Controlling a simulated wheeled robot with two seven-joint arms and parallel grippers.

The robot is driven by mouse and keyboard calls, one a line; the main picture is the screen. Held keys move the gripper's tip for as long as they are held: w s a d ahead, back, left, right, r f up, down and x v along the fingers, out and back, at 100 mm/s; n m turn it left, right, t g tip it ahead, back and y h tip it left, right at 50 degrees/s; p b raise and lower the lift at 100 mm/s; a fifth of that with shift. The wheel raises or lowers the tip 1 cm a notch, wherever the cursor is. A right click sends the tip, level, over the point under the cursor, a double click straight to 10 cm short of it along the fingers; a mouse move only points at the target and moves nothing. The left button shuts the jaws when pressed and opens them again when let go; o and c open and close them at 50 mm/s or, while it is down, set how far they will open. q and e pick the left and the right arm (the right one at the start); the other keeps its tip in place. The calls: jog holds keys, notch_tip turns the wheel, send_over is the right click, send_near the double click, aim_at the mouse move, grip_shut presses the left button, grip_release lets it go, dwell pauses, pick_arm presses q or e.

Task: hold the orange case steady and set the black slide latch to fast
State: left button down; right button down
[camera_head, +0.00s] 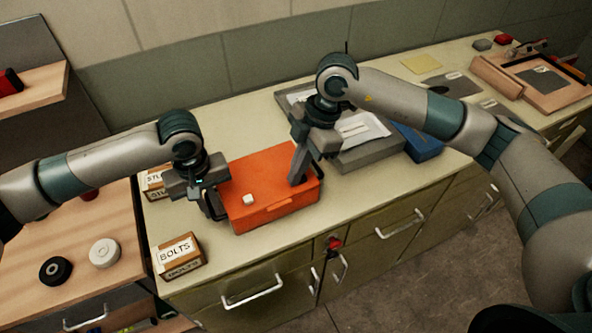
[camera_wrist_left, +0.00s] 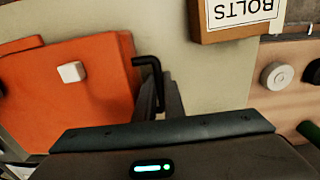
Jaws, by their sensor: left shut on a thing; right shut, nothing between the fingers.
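The orange case (camera_head: 262,205) sits on the pale green worktop, with a small white square block (camera_head: 249,199) on its lid. The case also shows in the left wrist view (camera_wrist_left: 95,95). My left gripper (camera_head: 212,204) is at the case's left side, shut on its black handle (camera_wrist_left: 150,64). My right gripper (camera_head: 296,181) is shut and empty, pointing down at the right part of the lid. I cannot make out the black slide latch or its setting; the right gripper covers that part of the lid.
A cardboard BOLTS box (camera_head: 180,257) stands front left of the case, and another labelled box (camera_head: 154,184) is behind the left gripper. A grey tray (camera_head: 368,156) and a blue bin (camera_head: 418,145) lie to the right. The worktop's front edge is close.

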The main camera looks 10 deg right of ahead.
pick_arm(q)
jog(key=shift+a, duration=0.15)
pick_arm(e)
jog(key=a, duration=0.2)
jog(key=s+a, duration=0.1)
jog(key=shift+a, duration=0.35)
jog(key=s+v, duration=0.1)
jog(key=v, duration=0.9)
jog(key=shift+w, duration=0.5)
pick_arm(q)
jog(key=c, duration=1.8)
grip_release()
jog(key=shift+o, duration=0.2)
notch_tip(320, 180, up, 12)
jog(key=shift+s+f, duration=0.1)
pick_arm(e)
jog(key=shift+s+f, duration=0.1)
